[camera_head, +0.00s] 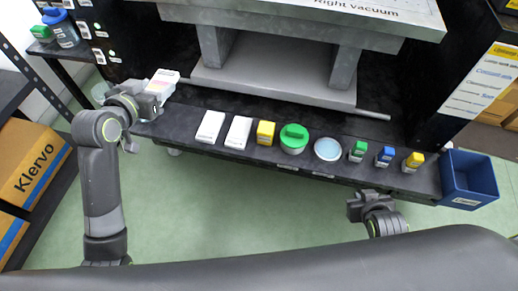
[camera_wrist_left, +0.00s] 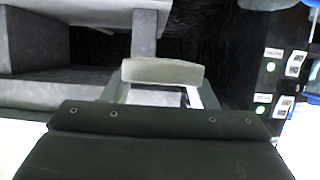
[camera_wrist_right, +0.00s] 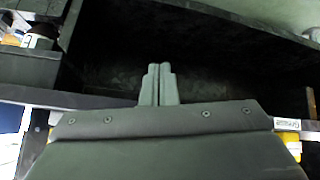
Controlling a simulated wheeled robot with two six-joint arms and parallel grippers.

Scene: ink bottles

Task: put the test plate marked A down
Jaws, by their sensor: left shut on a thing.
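My left gripper (camera_head: 150,97) is shut on a white plate with faint coloured patches (camera_head: 163,84), at the left end of the dark ledge. In the left wrist view the plate (camera_wrist_left: 162,72) shows edge-on between the fingers. Its letter cannot be read, and I cannot tell whether it touches the ledge. Two plain white plates, (camera_head: 210,127) and (camera_head: 239,132), lie side by side on the ledge to its right. My right gripper (camera_wrist_right: 157,85) is shut and empty; in the head view it is low, in front of the ledge.
The dark ledge (camera_head: 185,117) also carries a yellow bottle (camera_head: 265,132), a green-lidded jar (camera_head: 293,138), a pale blue dish (camera_head: 327,149) and several small bottles. A blue bin (camera_head: 468,180) is at the right end. A grey metal press (camera_head: 280,83) stands behind. Ledge between the held plate and white plates is bare.

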